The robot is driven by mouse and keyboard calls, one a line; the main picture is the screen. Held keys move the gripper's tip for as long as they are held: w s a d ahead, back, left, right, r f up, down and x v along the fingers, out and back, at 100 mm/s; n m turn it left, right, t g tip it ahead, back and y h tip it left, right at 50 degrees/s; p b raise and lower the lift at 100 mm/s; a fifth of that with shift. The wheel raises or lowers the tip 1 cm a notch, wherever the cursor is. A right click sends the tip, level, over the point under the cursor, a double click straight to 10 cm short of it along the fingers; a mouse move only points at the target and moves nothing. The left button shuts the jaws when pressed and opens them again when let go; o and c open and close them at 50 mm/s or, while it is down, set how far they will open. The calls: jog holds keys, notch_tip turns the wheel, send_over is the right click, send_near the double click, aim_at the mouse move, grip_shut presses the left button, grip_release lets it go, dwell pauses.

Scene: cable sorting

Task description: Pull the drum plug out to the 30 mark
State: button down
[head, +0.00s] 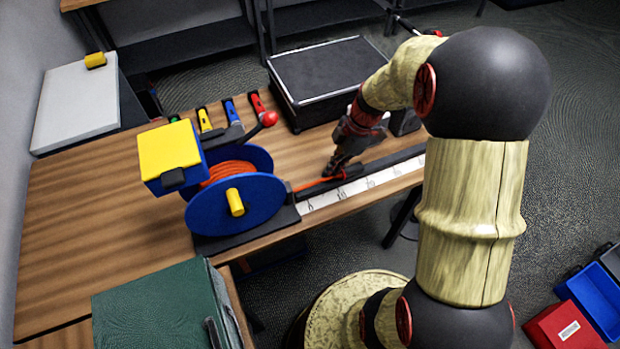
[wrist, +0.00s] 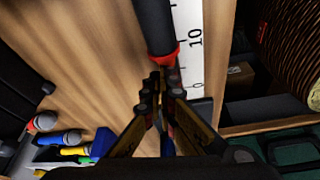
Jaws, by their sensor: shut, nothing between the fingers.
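The cable drum (head: 225,210) has blue flanges and orange cable (head: 230,170) wound on it. In the wrist view the black plug (wrist: 153,25) with a red collar (wrist: 163,58) lies along the white scale (wrist: 190,55). The collar is between the 0 and the 10. In the head view the scale (head: 325,198) runs right from the drum. My gripper (head: 333,172) is low over the track. Its fingers (wrist: 160,80) are shut and empty, close to the collar. Whether they touch it is hidden.
A black case (head: 325,75) stands at the back, a green case (head: 160,305) in front. The wooden table (head: 90,210) is clear at left.

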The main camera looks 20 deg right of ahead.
jog(key=d, duration=1.7)
jog(key=shift+d, duration=0.35)
